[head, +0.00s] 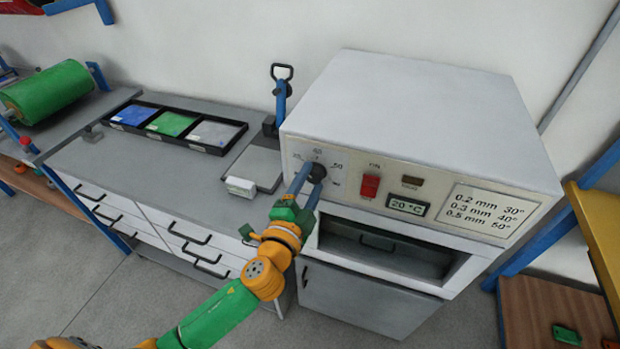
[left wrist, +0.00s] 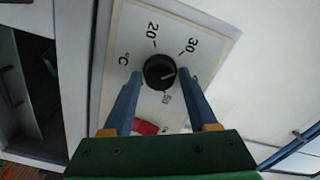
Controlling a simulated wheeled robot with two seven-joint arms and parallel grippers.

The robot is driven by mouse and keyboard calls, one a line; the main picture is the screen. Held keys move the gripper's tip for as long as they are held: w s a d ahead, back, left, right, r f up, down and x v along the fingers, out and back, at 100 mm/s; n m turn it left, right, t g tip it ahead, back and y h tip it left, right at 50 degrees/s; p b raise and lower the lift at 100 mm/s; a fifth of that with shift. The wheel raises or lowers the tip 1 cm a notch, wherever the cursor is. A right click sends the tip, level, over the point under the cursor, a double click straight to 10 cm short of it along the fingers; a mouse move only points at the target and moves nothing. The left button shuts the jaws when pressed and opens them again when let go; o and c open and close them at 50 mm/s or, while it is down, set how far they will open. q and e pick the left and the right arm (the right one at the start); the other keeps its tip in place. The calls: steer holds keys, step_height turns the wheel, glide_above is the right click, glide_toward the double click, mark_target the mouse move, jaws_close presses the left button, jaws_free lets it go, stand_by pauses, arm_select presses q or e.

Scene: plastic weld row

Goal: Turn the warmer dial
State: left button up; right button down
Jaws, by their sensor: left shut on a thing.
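The warmer (head: 420,120) is a large white box on the bench with a pale front panel. Its round black dial (head: 319,173) is at the panel's left end, with a printed scale around it. In the left wrist view the dial (left wrist: 159,71) has a light pointer line, and 20, 30 and 50 can be read nearby. My left gripper (head: 311,174) has its blue fingers on either side of the dial and is shut on it. The display (head: 408,205) reads 20 °C. My right gripper is not in view.
A red switch (head: 370,186) marked ON sits right of the dial. A card (head: 487,210) lists 0.2 mm 30°, 0.3 mm 40°, 0.5 mm 50°. An open slot (head: 390,250) lies below the panel. A black tray (head: 222,149) with coloured sheets is on the bench at left.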

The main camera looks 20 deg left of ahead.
arm_select(q)
steer(key=m+p, duration=0.1)
steer(key=m, duration=0.3)
steer(key=shift+r+m, duration=0.1)
steer(key=shift+m, duration=0.2)
steer(key=shift+m+p, duration=0.7)
steer(key=shift+m, duration=1.2)
steer(key=o, duration=1.4)
steer(key=s+b, duration=0.1)
steer(key=s, duration=0.6)
steer(key=shift+a+b, duration=0.1)
steer(key=shift+b, duration=0.3)
